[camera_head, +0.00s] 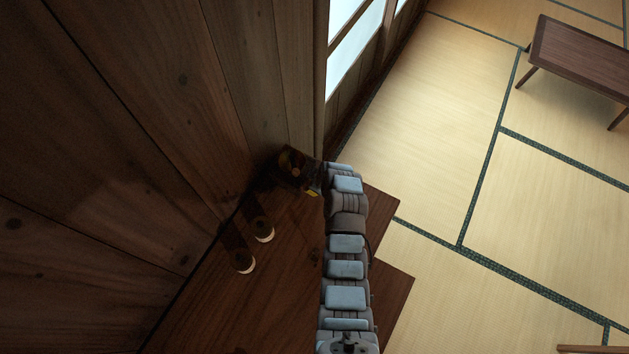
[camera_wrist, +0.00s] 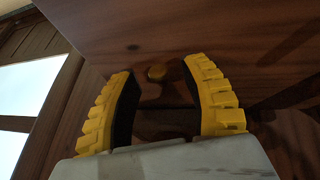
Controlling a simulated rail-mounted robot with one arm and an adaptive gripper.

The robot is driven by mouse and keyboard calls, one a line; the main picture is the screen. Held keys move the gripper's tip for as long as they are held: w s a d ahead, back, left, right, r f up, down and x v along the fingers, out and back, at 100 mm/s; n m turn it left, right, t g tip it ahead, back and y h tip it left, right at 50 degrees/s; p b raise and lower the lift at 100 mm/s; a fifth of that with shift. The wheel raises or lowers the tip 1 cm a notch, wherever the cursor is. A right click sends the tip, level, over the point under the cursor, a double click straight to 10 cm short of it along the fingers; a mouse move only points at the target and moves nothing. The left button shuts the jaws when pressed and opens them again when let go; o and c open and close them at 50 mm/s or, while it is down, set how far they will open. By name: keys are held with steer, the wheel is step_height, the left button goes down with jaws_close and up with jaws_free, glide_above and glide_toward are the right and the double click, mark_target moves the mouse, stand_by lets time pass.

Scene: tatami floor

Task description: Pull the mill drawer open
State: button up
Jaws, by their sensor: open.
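The mill (camera_head: 297,166) is a small dark wooden box with a round top, in the corner by the plank wall in the head view. I take this to be the mill's drawer front and knob. In the head view my arm hides most of the gripper, and only a bit of yellow shows beside the mill.
Two small round-ended objects (camera_head: 262,231) (camera_head: 243,262) stand on the brown wooden surface (camera_head: 250,310) left of my arm. The plank wall (camera_head: 120,150) is close on the left. Open tatami (camera_head: 450,190) and a low table (camera_head: 580,60) lie to the right.

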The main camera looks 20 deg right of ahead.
steer(key=shift+w+f, duration=0.1)
jaws_close()
steer(key=shift+f, duration=0.1)
stand_by(0.5)
